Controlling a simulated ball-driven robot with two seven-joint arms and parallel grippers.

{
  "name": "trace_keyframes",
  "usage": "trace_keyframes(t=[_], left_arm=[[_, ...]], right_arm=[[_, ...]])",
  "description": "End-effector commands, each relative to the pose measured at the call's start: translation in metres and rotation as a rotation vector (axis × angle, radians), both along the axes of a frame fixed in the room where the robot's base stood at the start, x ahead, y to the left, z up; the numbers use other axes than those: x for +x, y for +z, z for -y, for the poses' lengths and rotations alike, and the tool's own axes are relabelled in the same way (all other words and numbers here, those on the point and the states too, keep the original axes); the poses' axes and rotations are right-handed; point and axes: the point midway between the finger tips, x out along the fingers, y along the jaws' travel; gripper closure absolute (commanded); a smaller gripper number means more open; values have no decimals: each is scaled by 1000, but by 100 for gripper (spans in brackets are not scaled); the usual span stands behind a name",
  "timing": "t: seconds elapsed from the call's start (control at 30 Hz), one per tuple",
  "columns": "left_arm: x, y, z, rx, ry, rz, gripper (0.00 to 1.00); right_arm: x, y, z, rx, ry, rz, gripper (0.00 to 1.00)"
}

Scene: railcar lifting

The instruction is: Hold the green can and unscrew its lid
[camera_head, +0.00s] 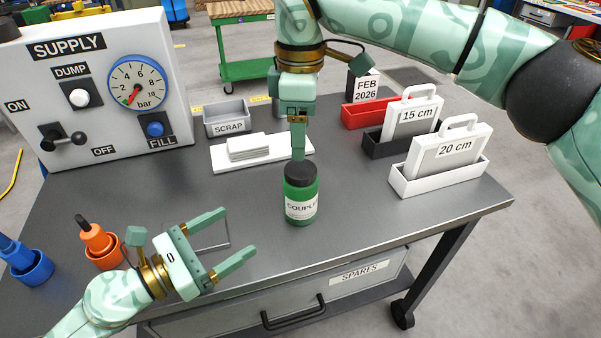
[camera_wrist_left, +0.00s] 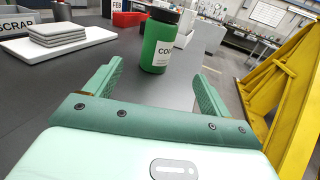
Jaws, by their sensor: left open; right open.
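The green can (camera_head: 300,200) stands upright on the grey bench, with a black lid (camera_head: 300,173) and a white label. In the left wrist view the can (camera_wrist_left: 158,50) stands ahead between my left fingertips, its lid (camera_wrist_left: 163,15) near the top edge. My left gripper (camera_head: 238,233) is open and empty, left of the can and apart from it, its fingers pointing towards it. My right gripper (camera_head: 298,157) points down directly over the lid, open; its fingers line up edge-on, so I cannot tell whether they touch the lid.
A white tray (camera_head: 293,146) with stacked pads and a grey scrap bin (camera_head: 228,119) lie behind the can. Cases in holders (camera_head: 440,178) stand at the right. A supply box (camera_head: 90,85) stands at the left, with orange (camera_head: 98,240) and blue (camera_head: 25,262) items near the left front.

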Motion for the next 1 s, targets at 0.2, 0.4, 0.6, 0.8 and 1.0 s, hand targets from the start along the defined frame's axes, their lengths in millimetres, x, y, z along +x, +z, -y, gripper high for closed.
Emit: trace_keyframes(t=[0.2,0.4,0.6,0.8,1.0], left_arm=[[7,1,9,0,-1,2,17],[33,1,40,-4,0,3,17],[63,1,77,-4,1,0,17],[88,0,108,-2,0,1,17],[101,-1,124,-1,1,-1,17]], right_arm=[[0,1,0,0,-1,0,30],[0,0,0,0,-1,-1,30],[0,0,0,0,-1,-1,30],[0,0,0,1,-1,-1,30],[0,0,0,1,-1,-1,30]])
